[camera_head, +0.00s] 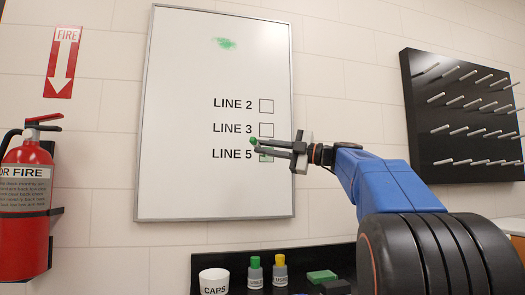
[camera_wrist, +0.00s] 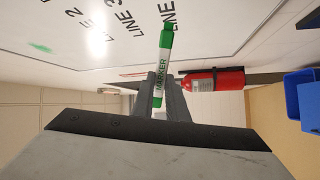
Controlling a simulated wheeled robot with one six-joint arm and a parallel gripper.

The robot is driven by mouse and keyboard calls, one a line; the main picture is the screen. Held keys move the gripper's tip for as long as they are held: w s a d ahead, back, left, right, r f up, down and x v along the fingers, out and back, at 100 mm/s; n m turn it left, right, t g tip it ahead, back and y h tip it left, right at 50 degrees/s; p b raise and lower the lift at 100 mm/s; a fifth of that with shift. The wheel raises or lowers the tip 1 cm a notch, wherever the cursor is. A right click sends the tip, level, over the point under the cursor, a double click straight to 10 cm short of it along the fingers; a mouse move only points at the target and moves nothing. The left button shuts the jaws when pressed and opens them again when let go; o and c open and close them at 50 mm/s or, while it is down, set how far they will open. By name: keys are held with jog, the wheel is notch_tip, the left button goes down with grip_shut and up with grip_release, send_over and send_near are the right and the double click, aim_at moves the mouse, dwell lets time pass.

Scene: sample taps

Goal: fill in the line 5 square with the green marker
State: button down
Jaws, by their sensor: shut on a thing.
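My gripper (camera_head: 257,146) is shut on the green marker (camera_wrist: 160,78), whose green end (camera_head: 254,140) shows at the fingertips in the head view. The whiteboard (camera_head: 180,120) has rows LINE 2, LINE 3 and LINE 5, each with a square. The line 5 square (camera_head: 266,158) is partly hidden behind my fingers, and a little green shows near it. The line 2 square (camera_head: 266,106) and line 3 square (camera_head: 266,130) look empty. In the wrist view the marker sticks out past the fingers towards the board (camera_wrist: 75,30); I cannot tell whether it touches.
A green smudge (camera_head: 224,43) is near the board's top. Below stand a white CAPS pot (camera_head: 214,284), a green-topped bottle (camera_head: 255,272), a yellow-topped bottle (camera_head: 280,270) and a green block (camera_head: 321,276). A fire extinguisher (camera_head: 25,195) hangs left, a black peg rack (camera_head: 440,140) right.

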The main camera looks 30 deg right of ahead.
jog(key=shift+w+d, duration=0.35)
jog(key=shift+w, duration=0.85)
jog(key=shift+w+d, duration=0.35)
jog(key=shift+w, duration=0.8)
jog(key=shift+w+d, duration=0.35)
jog(key=shift+w, duration=0.85)
jog(key=shift+w+d, duration=0.2)
jog(key=shift+w, duration=0.55)
jog(key=shift+s+d, duration=0.95)
jog(key=shift+d, duration=2.4)
jog(key=w+a, duration=0.2)
jog(key=a, duration=0.4)
jog(key=shift+a, duration=0.35)
jog(key=s+a, duration=0.1)
jog(key=s, duration=0.5)
jog(key=shift+a, duration=0.35)
